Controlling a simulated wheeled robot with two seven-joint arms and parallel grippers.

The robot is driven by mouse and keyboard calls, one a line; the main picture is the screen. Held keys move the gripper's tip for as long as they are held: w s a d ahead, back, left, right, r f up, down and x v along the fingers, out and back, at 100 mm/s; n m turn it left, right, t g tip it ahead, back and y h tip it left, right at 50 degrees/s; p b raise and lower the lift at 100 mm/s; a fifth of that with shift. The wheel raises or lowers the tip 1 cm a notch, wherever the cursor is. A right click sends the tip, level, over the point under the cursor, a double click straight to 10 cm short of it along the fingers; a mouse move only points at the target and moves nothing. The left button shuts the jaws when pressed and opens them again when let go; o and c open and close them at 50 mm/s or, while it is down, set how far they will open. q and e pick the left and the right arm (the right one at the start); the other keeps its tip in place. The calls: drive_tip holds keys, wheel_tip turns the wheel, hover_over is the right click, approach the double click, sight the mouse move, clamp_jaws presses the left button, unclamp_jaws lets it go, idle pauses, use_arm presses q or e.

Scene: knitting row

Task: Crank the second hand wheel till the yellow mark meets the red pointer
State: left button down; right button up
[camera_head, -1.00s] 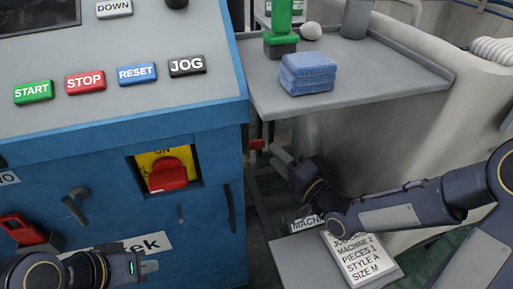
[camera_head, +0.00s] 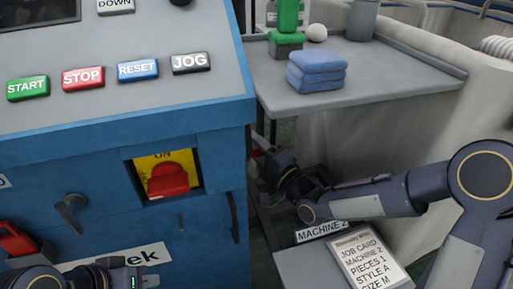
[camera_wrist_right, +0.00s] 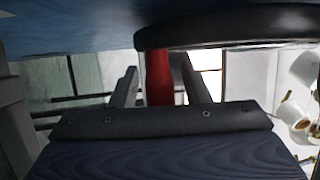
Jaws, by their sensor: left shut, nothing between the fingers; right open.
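In the right wrist view, the dark curved rim of a hand wheel (camera_wrist_right: 235,25) crosses the top. A red upright handle (camera_wrist_right: 159,78) stands below the rim, between the two fingers of my open right gripper (camera_wrist_right: 160,82). I cannot tell whether the fingers touch it. In the head view my right gripper (camera_head: 262,164) is beside the right side of the blue machine, low under the grey shelf. The wheel is hidden there. I see neither the yellow mark nor the red pointer. My left gripper (camera_head: 138,277) is shut and empty at the bottom left.
The blue machine cabinet (camera_head: 100,150) carries buttons and a red rotary switch (camera_head: 168,180) on a yellow plate. The grey shelf (camera_head: 370,85) holds folded blue cloths (camera_head: 316,70). A job card (camera_head: 365,258) lies below my right forearm.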

drive_tip(key=shift+c, duration=0.2)
clamp_jaws()
drive_tip(key=s+d+r+m+g+h+p, duration=0.1)
drive_tip(key=s+r+g+h+p, duration=0.3)
drive_tip(key=p, duration=1.2)
drive_tip(key=shift+s+d+r+m+g+p, duration=0.3)
drive_tip(key=shift+s+d+r+m+g, duration=0.1)
drive_tip(key=shift+s+r+m+g, duration=0.4)
drive_tip(key=shift+r, duration=0.15)
idle(0.9)
